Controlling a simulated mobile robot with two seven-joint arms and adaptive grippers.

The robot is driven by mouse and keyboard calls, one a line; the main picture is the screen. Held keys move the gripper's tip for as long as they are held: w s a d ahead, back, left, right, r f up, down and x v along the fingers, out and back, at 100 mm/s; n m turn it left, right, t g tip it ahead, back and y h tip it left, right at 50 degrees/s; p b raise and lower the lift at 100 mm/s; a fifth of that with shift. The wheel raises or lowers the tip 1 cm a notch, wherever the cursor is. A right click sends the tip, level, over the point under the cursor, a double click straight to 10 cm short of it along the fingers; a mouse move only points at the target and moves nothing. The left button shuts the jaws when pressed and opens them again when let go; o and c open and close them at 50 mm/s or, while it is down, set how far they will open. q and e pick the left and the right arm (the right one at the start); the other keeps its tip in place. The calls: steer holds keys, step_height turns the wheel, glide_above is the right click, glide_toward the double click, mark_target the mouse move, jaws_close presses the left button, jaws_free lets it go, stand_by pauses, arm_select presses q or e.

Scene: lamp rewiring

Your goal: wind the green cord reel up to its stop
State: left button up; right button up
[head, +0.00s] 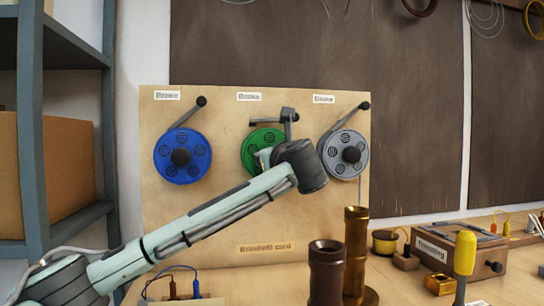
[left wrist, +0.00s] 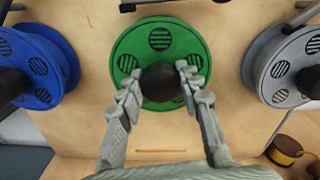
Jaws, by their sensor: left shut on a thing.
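The green cord reel (head: 250,146) is mounted in the middle of an upright wooden board, between a blue and a grey reel. My left arm covers its right and lower parts in the head view. In the left wrist view the green reel (left wrist: 127,47) faces the camera, with a round black knob (left wrist: 162,84) at its centre. My left gripper (left wrist: 160,78) has a finger on each side of this knob and is shut on it. A grey lever (head: 268,122) sits above the green reel, nearly level. My right gripper is in neither view.
The blue reel (head: 170,160) and grey reel (head: 335,163) flank the green one, each with a raised lever. Brass-brown cylinders (head: 326,270), a yellow-handled tool (head: 465,253) and a wooden box (head: 455,262) stand on the bench at right. A blue-grey shelf (head: 83,150) stands at left.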

arm_select(q)
steer(key=o, duration=1)
steer(key=shift+f, duration=0.15)
steer(key=shift+c, duration=0.2)
steer(key=shift+o, duration=1)
steer(key=shift+s, duration=0.15)
steer(key=s+d, duration=0.2)
steer(key=s, duration=0.9)
steer(key=shift+s+d, duration=0.2)
steer(key=shift+s, duration=0.1)
